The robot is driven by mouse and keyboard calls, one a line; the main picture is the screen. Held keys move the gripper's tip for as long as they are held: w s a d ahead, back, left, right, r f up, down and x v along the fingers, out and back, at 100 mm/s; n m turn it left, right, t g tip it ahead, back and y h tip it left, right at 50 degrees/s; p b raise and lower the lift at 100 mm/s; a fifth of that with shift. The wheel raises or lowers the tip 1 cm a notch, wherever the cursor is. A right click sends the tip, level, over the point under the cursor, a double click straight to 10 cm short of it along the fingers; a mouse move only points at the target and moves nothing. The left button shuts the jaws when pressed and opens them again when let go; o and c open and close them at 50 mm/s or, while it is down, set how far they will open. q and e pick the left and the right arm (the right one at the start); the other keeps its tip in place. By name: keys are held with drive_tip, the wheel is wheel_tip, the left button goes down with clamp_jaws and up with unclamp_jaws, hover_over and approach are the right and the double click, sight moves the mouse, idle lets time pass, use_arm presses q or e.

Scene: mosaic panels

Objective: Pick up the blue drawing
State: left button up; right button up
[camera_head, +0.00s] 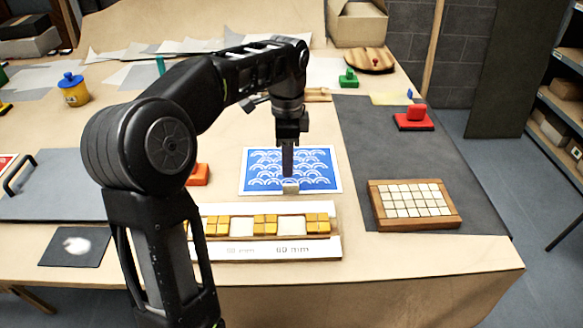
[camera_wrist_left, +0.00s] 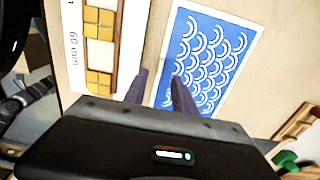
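The blue drawing (camera_head: 265,172) is a flat sheet with white wave arcs and a white border. It lies on the table, and it also shows in the left wrist view (camera_wrist_left: 208,60). My left gripper (camera_head: 288,172) points down over the drawing's near edge. In the left wrist view its two fingers (camera_wrist_left: 160,82) are apart, one over the drawing and one beside its white border. A small beige piece (camera_head: 291,188) shows at the fingertips by the near edge; I cannot tell if it is attached to the drawing. My right gripper is not in view.
A strip with yellow tiles (camera_head: 265,225) lies just in front of the drawing. A wooden tray of pale tiles (camera_head: 415,186) stands to the right on a dark mat (camera_head: 385,135). An orange block (camera_head: 198,174) is at the left.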

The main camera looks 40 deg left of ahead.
sight(289, 185)
use_arm(q)
drive_tip(key=shift+f, duration=1.25)
drive_tip(key=shift+f, duration=0.1)
wheel_tip(289, 185, down, 5)
drive_tip(key=shift+w+f+p, duration=0.1)
drive_tip(key=shift+p, duration=0.2)
drive_tip(key=shift+c, duration=0.4)
clamp_jaws()
